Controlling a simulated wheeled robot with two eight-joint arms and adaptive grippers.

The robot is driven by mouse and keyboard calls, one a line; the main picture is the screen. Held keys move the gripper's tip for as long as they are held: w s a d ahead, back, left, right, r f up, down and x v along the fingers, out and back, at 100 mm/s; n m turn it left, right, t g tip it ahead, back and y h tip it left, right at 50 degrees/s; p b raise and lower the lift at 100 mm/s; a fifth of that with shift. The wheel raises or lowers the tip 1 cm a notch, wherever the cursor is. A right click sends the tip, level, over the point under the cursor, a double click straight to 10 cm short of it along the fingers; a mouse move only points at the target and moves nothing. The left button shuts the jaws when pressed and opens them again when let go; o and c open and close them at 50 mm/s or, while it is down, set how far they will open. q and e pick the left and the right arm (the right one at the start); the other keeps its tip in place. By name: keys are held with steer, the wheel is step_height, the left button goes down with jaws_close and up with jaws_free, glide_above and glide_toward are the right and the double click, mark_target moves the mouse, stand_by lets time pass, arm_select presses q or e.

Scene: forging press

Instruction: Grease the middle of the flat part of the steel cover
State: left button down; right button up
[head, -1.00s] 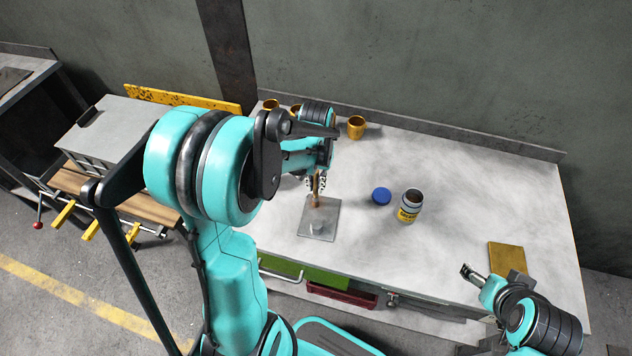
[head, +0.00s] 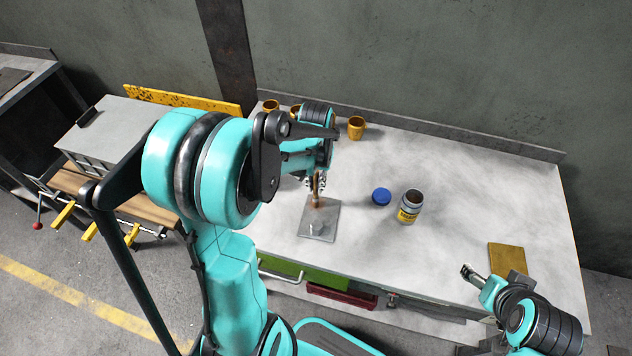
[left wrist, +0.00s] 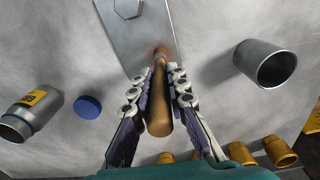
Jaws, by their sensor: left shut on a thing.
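The steel cover (head: 327,232) is a flat grey plate on the bench with a raised boss near its front end. It also shows at the top of the left wrist view (left wrist: 118,37). My left gripper (head: 314,183) is shut on the wooden handle of a brush (left wrist: 159,118), above the plate's back part. The brush points down, and its tip is at the plate's flat part, with a brownish patch around it. I cannot tell whether the bristles touch. My right gripper (head: 468,271) is over the bench's front right, away from the cover; its fingers are too small to judge.
An open jar with a yellow label (head: 410,206) and a blue lid (head: 381,196) stand right of the cover. A grey metal cup (left wrist: 265,63) is near the brush. Yellow mugs (head: 356,127) line the back. A brass-coloured plate (head: 507,258) lies at the right.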

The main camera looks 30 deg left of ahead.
arm_select(q)
steer(key=shift+w+a, duration=0.1)
steer(key=shift+w, duration=0.2)
steer(key=shift+w+r+p, duration=0.1)
steer(key=shift+r+p, duration=0.25)
steer(key=shift+r, duration=0.05)
steer(key=shift+r+p, duration=0.75)
steer(key=shift+r, duration=0.35)
steer(key=shift+f, duration=0.1)
